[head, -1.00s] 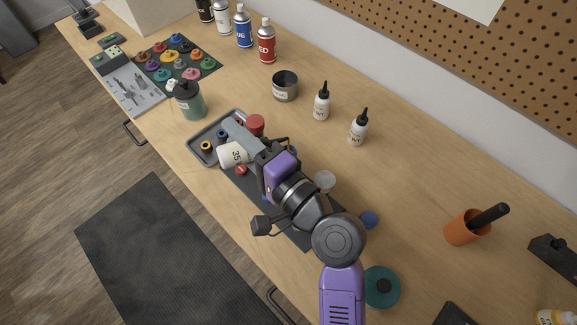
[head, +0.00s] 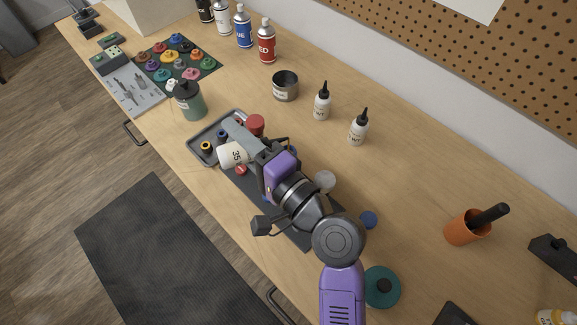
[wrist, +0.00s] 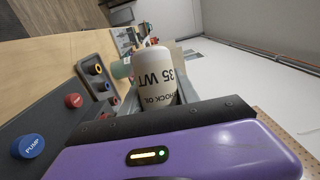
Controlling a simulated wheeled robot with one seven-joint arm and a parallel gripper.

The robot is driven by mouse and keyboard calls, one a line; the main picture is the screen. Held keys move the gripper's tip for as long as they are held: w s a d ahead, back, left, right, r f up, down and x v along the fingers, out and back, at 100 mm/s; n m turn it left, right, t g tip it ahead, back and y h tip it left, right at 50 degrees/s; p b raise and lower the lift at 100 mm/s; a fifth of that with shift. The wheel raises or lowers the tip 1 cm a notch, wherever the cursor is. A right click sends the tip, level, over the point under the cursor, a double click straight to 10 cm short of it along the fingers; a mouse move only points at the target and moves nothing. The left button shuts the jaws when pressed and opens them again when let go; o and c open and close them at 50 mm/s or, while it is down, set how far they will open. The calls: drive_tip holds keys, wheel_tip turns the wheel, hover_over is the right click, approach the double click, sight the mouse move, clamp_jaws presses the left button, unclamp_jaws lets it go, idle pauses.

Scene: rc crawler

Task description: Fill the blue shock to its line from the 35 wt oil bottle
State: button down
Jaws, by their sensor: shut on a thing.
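My gripper (head: 240,143) is shut on the white 35 wt oil bottle (head: 233,155), which also shows in the wrist view (wrist: 157,72). The bottle is tilted over beside the grey tray (head: 195,156); its nozzle is hidden. The tray holds small cylinders with coloured tops. The blue-topped one, which looks like the blue shock (head: 222,135), stands between a yellow-topped one (head: 206,147) and a red one, close to the bottle; it also shows in the wrist view (wrist: 103,87). I cannot see its fill line or oil level, or whether any oil is flowing.
A red button (wrist: 74,101) and a blue PUMP button (wrist: 29,146) are near the gripper. A red round object (head: 255,124) stands behind it. Two white dropper bottles (head: 322,103) (head: 358,129) and a metal cup (head: 285,87) stand farther back.

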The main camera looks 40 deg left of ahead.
idle(0.4)
drive_tip(key=shift+w+f+n+h+b, duration=0.1)
drive_tip(key=shift+f+n+h+b, duration=0.45)
drive_tip(key=shift+f+n, duration=0.65)
drive_tip(key=shift+r, duration=0.1)
idle(0.4)
drive_tip(key=shift+d, duration=0.1)
idle(4.5)
drive_tip(key=n, duration=0.1)
drive_tip(key=f+n+h, duration=0.1)
drive_tip(key=shift+w+d+f+n, duration=0.1)
drive_tip(key=shift+w+d+n, duration=0.05)
drive_tip(key=shift+w+n, duration=0.2)
